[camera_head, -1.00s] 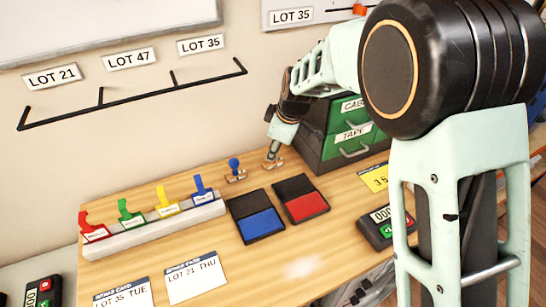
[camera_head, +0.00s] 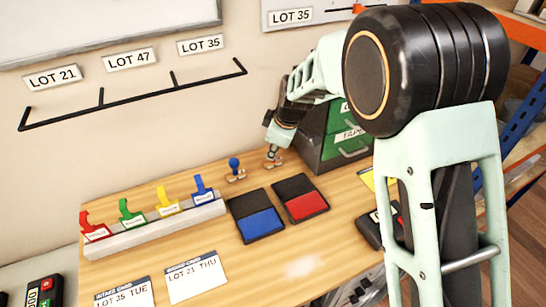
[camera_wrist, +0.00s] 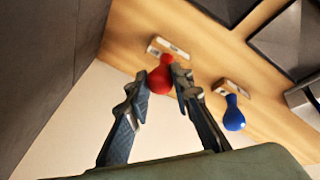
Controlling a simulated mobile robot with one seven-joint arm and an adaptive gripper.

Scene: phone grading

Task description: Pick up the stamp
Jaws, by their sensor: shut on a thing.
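A stamp with a round red handle (camera_wrist: 159,82) and a pale wooden base shows in the wrist view. My gripper (camera_wrist: 161,73) is shut on its red handle, one finger on each side. In the head view my gripper (camera_head: 273,151) points down at the back of the desk, just left of the green-drawer cabinet, and the base of the stamp shows under it. I cannot tell whether that base touches the desk. A second stamp with a blue handle (camera_head: 235,165) stands upright on the desk, left of my gripper; it also shows in the wrist view (camera_wrist: 233,116).
A blue ink pad (camera_head: 260,223) and a red ink pad (camera_head: 305,205) lie open in front. A grey rack (camera_head: 150,235) with several coloured tagged pieces stands left. The cabinet (camera_head: 345,150) is close on the right. Two cards lie near the front left.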

